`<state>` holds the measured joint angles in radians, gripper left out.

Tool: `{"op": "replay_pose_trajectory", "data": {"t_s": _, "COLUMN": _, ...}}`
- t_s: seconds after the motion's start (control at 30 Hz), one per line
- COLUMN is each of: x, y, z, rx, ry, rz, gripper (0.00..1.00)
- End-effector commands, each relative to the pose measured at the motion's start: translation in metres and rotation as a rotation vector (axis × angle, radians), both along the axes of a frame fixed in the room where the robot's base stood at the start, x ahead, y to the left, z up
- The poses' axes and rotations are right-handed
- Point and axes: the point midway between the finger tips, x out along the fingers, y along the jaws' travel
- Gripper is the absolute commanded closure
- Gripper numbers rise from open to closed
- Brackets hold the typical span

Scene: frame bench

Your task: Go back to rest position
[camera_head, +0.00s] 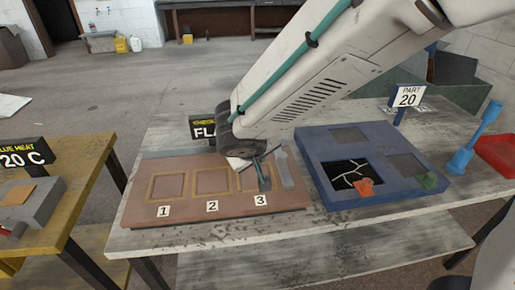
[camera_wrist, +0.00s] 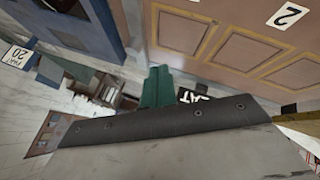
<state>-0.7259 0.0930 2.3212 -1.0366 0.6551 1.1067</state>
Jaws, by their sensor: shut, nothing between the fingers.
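My arm reaches in from the upper right in the head view. My gripper (camera_head: 264,182) hangs over the right part of a brown board (camera_head: 140,208), near the frame marked 3. Its thin fingers are shut with nothing held. It partly covers that frame, and I cannot tell whether the fingertips touch the board. The wrist view shows the brown board (camera_wrist: 171,35) turned around, with the number 2 label.
A blue tray (camera_head: 313,160) with dark openings and orange and green pieces lies right of the board. A blue dumbbell-shaped object (camera_head: 475,140) and a red object (camera_head: 498,152) stand farther right. A yellow table (camera_head: 75,190) is at left. Open floor (camera_head: 110,90) lies behind.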

Motion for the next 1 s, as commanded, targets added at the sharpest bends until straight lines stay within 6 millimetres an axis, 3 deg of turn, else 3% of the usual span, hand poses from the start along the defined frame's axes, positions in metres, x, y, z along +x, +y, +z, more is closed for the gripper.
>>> {"op": "replay_pose_trajectory", "data": {"t_s": 0.23, "x": -0.002, "y": -0.004, "z": 0.002, "rx": -0.044, "ry": 0.014, "rz": 0.034, "gripper": 1.00}}
{"op": "replay_pose_trajectory", "data": {"t_s": 0.37, "x": -0.017, "y": -0.020, "z": -0.005, "rx": -0.141, "ry": 0.098, "rz": 0.059, "gripper": 1.00}}
{"op": "replay_pose_trajectory", "data": {"t_s": 0.67, "x": -0.088, "y": -0.113, "z": 0.029, "rx": -0.190, "ry": 0.387, "rz": -0.044, "gripper": 1.00}}
{"op": "replay_pose_trajectory", "data": {"t_s": 0.8, "x": -0.130, "y": -0.154, "z": 0.051, "rx": -0.096, "ry": 0.506, "rz": -0.114, "gripper": 1.00}}
{"op": "replay_pose_trajectory", "data": {"t_s": 1.0, "x": -0.194, "y": -0.190, "z": 0.081, "rx": 0.142, "ry": 0.593, "rz": -0.211, "gripper": 1.00}}
